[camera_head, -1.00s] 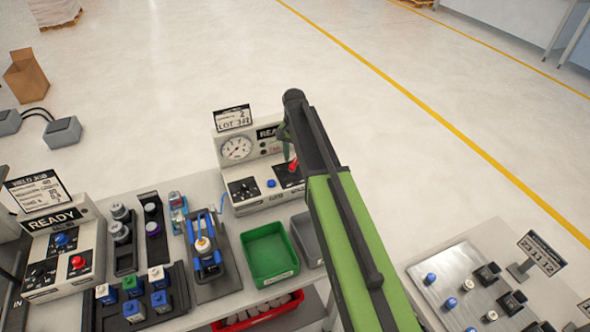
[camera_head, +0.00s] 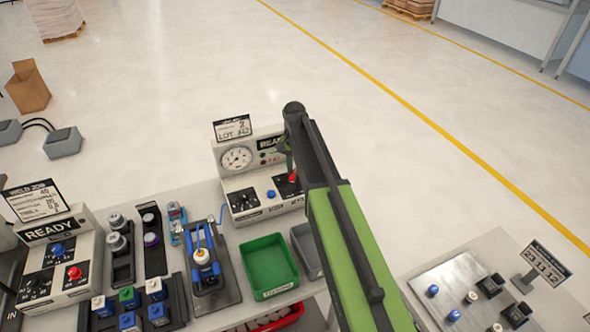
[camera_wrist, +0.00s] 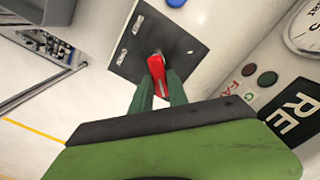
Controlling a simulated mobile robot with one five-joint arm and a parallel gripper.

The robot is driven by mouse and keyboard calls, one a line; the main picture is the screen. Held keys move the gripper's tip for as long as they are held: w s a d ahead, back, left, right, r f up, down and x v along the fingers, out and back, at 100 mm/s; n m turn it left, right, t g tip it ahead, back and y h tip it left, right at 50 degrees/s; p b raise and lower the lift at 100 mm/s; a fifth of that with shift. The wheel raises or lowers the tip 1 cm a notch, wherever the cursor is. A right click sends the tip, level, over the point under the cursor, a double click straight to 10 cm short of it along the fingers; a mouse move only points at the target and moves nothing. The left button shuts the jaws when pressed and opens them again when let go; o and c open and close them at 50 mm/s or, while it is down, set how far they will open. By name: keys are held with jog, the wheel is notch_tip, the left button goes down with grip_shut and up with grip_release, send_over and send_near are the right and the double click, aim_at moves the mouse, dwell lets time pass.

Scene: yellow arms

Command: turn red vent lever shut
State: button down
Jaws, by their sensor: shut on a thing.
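The red vent lever (camera_wrist: 157,66) sits on a dark plate (camera_wrist: 133,40) on the white control box, with marks on the plate beside it. My gripper (camera_wrist: 157,88) is shut on the lever, its two green fingers on either side of it in the wrist view. In the head view the red lever (camera_head: 291,177) shows at the right of the box (camera_head: 243,183), partly hidden by my gripper (camera_head: 285,158) and arm.
A gauge (camera_head: 237,158) and a blue button (camera_head: 271,194) are on the same box. A green bin (camera_head: 268,265) and a grey bin (camera_head: 306,249) stand in front. A second box with a red button (camera_head: 74,272) is at the left.

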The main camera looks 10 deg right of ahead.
aim_at(287, 182)
jog(key=n, duration=0.4)
jog(key=shift+w+a, duration=0.15)
jog(key=shift+a, duration=0.25)
jog(key=n, duration=0.4)
jog(key=shift+a+n, duration=0.4)
jog(key=n, duration=0.4)
jog(key=shift+s+a, duration=0.2)
jog(key=shift+a, duration=0.2)
jog(key=shift+s+a+n, duration=0.15)
jog(key=shift+n, duration=1.1)
jog(key=shift+s+a+n, duration=0.15)
jog(key=shift+n, duration=1.1)
jog(key=c, duration=1.3)
grip_release()
